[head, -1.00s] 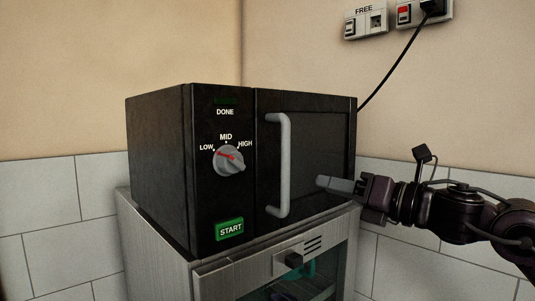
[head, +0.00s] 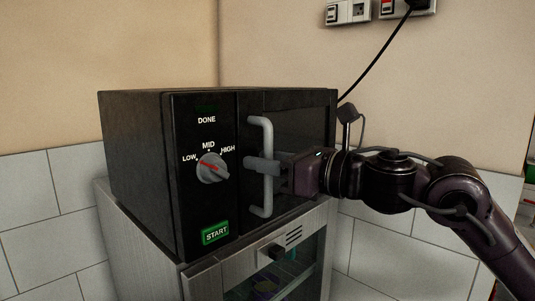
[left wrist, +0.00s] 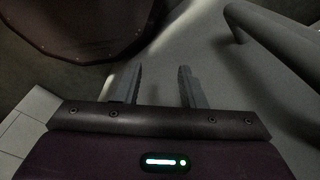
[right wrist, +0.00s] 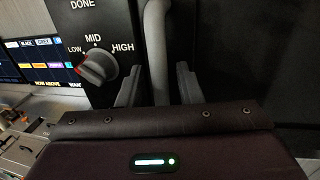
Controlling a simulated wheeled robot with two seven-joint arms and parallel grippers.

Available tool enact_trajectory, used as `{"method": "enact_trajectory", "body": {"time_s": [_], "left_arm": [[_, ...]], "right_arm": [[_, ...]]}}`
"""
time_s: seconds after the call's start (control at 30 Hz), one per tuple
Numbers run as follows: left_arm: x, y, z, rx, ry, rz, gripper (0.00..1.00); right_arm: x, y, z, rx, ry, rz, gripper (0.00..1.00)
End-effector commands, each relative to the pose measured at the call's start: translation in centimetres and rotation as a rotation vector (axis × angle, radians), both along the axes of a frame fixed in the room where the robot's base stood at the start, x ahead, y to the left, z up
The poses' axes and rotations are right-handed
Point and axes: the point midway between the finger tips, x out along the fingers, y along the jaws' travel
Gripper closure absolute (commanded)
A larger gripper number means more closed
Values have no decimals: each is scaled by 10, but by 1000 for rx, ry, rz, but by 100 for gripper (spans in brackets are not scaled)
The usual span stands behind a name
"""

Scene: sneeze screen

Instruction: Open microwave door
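The black microwave (head: 140,150) stands on a metal cabinet, with its door (head: 300,135) closed. A grey vertical bar handle (head: 267,135) is on the left side of the door; it also shows in the right wrist view (right wrist: 157,45). My right gripper (head: 258,165) is at the handle's middle. In the right wrist view its open fingers (right wrist: 158,88) stand on either side of the bar, with a gap visible. The head view does not show contact clearly. My left gripper (left wrist: 158,85) is open and empty in the left wrist view, and is out of the head view.
The dial (head: 211,168) and green START button (head: 216,233) sit left of the handle. The metal cabinet (head: 130,235) below has a glass front. A wall socket (head: 347,12) with a black cord is above right. Grey bars (left wrist: 260,45) lie near my left gripper.

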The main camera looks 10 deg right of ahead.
Motion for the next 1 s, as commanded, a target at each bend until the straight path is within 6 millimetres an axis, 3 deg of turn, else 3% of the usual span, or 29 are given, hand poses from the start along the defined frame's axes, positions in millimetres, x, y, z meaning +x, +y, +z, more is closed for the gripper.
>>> {"method": "enact_trajectory", "body": {"time_s": [0.17,0.4,0.77,1.0], "left_arm": [[0,1,-1,1,0,2,64],[1,1,-1,2,0,2,64],[2,2,-2,2,-2,3,64],[2,2,-20,3,-3,2,64]], "right_arm": [[0,0,0,1,1,0,69],[0,0,0,1,0,0,100],[-2,-2,0,2,-1,6,100],[-18,-17,-4,1,-2,72,100]]}}
